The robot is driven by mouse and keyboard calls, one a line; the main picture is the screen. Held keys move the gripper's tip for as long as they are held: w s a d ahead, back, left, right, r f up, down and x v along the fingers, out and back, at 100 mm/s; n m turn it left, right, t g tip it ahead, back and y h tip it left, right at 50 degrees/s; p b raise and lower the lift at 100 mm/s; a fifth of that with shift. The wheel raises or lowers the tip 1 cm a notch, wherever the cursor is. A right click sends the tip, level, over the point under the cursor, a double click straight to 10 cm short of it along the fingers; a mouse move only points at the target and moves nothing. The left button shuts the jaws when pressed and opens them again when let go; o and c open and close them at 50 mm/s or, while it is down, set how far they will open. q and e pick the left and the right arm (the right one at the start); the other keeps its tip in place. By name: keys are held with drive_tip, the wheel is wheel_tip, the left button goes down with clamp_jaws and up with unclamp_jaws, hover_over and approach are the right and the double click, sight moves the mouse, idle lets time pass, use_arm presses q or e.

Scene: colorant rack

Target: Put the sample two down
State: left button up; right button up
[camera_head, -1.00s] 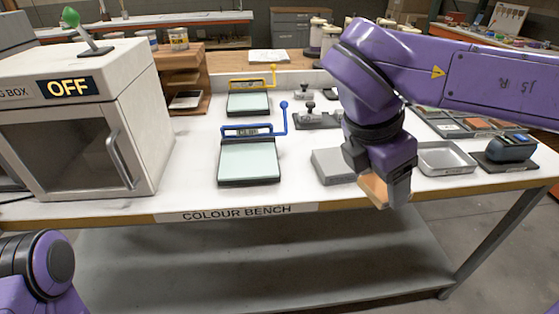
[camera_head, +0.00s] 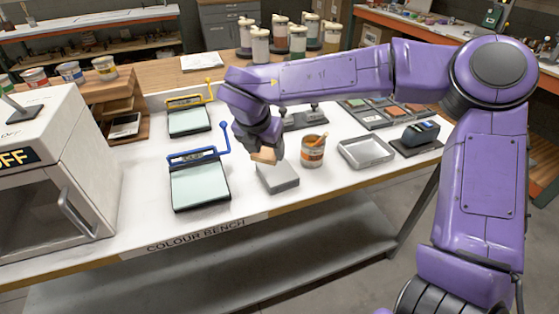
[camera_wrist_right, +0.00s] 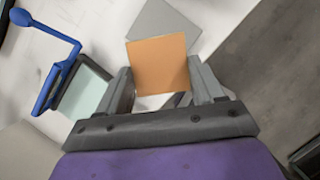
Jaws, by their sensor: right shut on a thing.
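The sample, a flat orange-tan square tile (camera_head: 264,156), is held in my right gripper (camera_head: 266,148). The wrist view shows the tile (camera_wrist_right: 159,64) between the two fingers, with its broad face towards the camera. In the head view the tile appears over the back left part of a low grey block (camera_head: 280,180) on the bench. The wrist view shows the grey block (camera_wrist_right: 163,18) beyond the tile, partly hidden by it. I cannot tell whether the tile touches the block. My left gripper is not in view.
A blue-handled press (camera_head: 200,188) stands left of the block, a yellow-handled one (camera_head: 188,120) behind it. An orange-labelled tin (camera_head: 313,152), an empty grey tray (camera_head: 366,152) and a dark blue device (camera_head: 420,133) are to the right. White bench top is free in front.

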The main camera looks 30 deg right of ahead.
drive_tip(key=p, duration=0.1)
hover_over(280, 174)
drive_tip(key=a, duration=0.1)
drive_tip(key=f, duration=0.3)
drive_tip(key=s+f, duration=0.1)
drive_tip(key=f, duration=0.1)
drive_tip(key=shift+f, duration=0.1)
wheel_tip(280, 174, down, 3)
drive_tip(key=shift+r, duration=0.1)
drive_tip(key=shift+w+f, duration=0.1)
drive_tip(key=shift+f, duration=0.4)
drive_tip(key=o, duration=1)
drive_tip(key=shift+r, duration=0.1)
drive_tip(key=shift+r, duration=0.1)
